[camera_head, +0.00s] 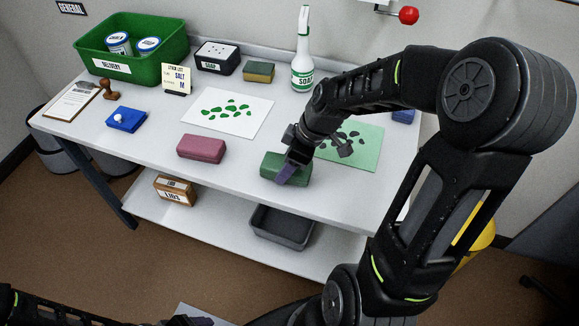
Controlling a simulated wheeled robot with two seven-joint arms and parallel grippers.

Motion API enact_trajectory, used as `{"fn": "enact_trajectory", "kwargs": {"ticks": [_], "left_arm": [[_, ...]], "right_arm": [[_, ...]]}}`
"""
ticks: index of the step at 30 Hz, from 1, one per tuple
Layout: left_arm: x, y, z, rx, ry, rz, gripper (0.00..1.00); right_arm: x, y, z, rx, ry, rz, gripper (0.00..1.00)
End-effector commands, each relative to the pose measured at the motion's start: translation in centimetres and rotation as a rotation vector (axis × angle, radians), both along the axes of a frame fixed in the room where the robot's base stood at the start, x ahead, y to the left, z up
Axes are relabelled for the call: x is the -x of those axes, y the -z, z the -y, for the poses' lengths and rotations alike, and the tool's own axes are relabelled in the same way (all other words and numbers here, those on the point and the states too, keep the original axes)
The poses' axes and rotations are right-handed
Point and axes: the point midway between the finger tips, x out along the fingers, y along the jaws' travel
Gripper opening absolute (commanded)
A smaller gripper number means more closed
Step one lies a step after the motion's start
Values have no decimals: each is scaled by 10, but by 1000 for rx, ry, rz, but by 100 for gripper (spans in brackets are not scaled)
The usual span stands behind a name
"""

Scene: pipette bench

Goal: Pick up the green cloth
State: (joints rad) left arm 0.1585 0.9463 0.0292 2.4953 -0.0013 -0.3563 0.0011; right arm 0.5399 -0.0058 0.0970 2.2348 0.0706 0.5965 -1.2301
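The green cloth (271,164), a folded block shape, lies near the front edge of the white table. My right gripper (289,174) is down at it, with a purple-grey fingertip in front of the cloth's near side. The far finger is hidden by the gripper and cloth, so I cannot tell whether it is closed on the cloth. The cloth appears to rest on the table. Part of my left gripper (190,321) shows at the bottom edge, away from the table; its opening is cut off.
A pink cloth (201,148) lies left of the green one. Behind are a white sheet with green spots (207,117) and a green sheet with dark spots (367,155). A soap bottle (302,75), green delivery crate (165,68) and blue pad (127,119) stand farther off.

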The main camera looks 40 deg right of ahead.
Motion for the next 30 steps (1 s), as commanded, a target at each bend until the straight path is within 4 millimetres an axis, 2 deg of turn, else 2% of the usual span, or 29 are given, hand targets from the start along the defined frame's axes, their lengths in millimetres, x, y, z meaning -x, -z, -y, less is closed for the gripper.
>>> {"fn": "enact_trajectory", "kwargs": {"ticks": [9, 13, 17, 30], "left_arm": [[0, 2, 0, 0, 0, 0, 72], [0, 2, 0, 0, 0, 0, 72], [0, 2, 0, 0, 0, 0, 72], [0, 2, 0, 0, 0, 0, 72]], "right_arm": [[-1, -62, 0, 2, 0, 5, 15], [0, -79, 0, 1, 0, 2, 15], [0, -85, -1, -1, 0, -1, 15], [0, -85, 0, -1, 0, -1, 15]]}}
